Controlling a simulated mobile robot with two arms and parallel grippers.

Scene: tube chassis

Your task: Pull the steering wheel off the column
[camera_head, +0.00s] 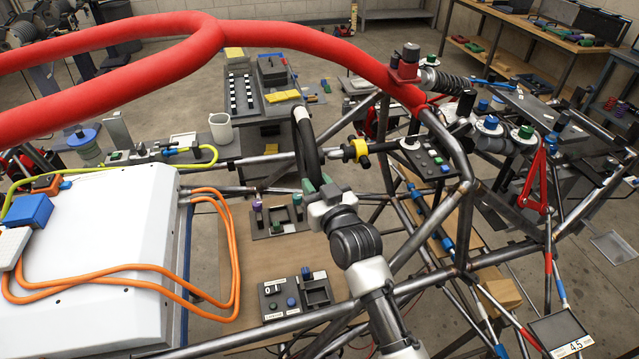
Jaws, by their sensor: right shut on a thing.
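The steering wheel (308,150) shows as a dark, narrow curved rim with a pale top end, seen nearly edge-on near the middle of the head view. My right gripper (322,192) is shut on its lower part; the wrist hides some of the grip. To the right of the rim is a yellow collar (357,152) with black parts, in line with the column towards the dashboard panel (427,158). In the picture there is a gap between rim and collar; I cannot tell whether the wheel's hub is joined to the column. My left gripper is not in view.
A thick red padded bar (280,38) crosses above. Steel chassis tubes (405,245) stand right of my arm. A white box (90,255) with orange cables (232,250) is at left. Panels with knobs and switches (280,300) lie below the wheel.

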